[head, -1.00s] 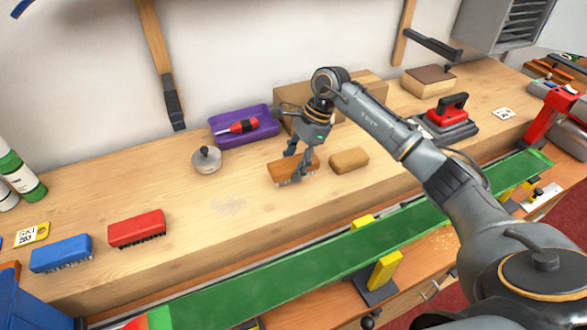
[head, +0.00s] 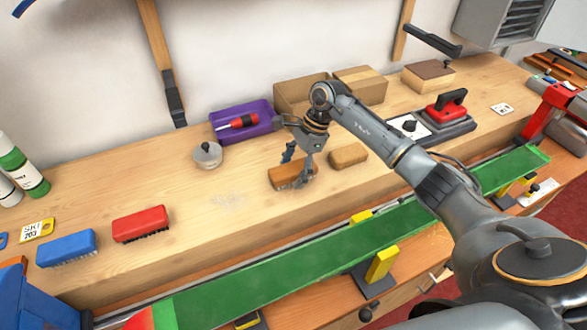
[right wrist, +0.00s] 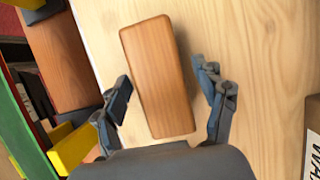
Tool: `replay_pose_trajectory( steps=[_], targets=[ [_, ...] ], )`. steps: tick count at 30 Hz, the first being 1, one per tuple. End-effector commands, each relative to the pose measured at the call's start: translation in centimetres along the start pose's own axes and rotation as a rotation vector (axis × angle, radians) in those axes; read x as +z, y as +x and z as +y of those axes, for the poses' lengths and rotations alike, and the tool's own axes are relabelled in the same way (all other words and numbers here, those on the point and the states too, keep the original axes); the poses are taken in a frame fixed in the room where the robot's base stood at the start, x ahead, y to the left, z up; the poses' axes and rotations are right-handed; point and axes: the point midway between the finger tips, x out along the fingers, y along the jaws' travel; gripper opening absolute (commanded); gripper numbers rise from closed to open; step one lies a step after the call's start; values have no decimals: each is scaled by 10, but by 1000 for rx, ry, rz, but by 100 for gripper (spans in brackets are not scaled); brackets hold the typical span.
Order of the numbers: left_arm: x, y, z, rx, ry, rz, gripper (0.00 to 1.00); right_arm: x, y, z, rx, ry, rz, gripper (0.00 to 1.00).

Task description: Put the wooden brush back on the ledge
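The wooden brush (head: 287,176), a brown block, rests on the pale wooden ledge (head: 230,178), left of a similar plain block. My right gripper (head: 299,166) is above it with one finger on each side. In the right wrist view the brush (right wrist: 160,78) lies between the two spread fingertips (right wrist: 163,84), with bare wood showing between it and each finger. The right gripper is open. The brush's underside is hidden from above. My left gripper is not in view.
A tan block (head: 348,155) lies close to the right of the brush. A red brush (head: 140,223), blue brush (head: 66,247), lidded pot (head: 207,155), purple tray (head: 262,132) and iron (head: 447,112) share the ledge. A green ski (head: 300,262) runs along the front.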

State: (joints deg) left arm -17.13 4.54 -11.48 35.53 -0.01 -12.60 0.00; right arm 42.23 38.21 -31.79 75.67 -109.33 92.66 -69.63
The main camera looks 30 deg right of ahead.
Motion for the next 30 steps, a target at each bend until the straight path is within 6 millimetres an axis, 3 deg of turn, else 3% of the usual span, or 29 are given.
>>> replay_pose_trajectory(
  steps=[9, 22, 30],
  targets=[
    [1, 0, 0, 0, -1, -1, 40, 0, -10, -1, -4, -1, 0, 71],
    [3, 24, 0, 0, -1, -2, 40, 0, -97, -1, -6, 0, 1, 71],
    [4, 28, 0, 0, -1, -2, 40, 1, -122, 0, -1, 0, 0, 71]
  ],
)
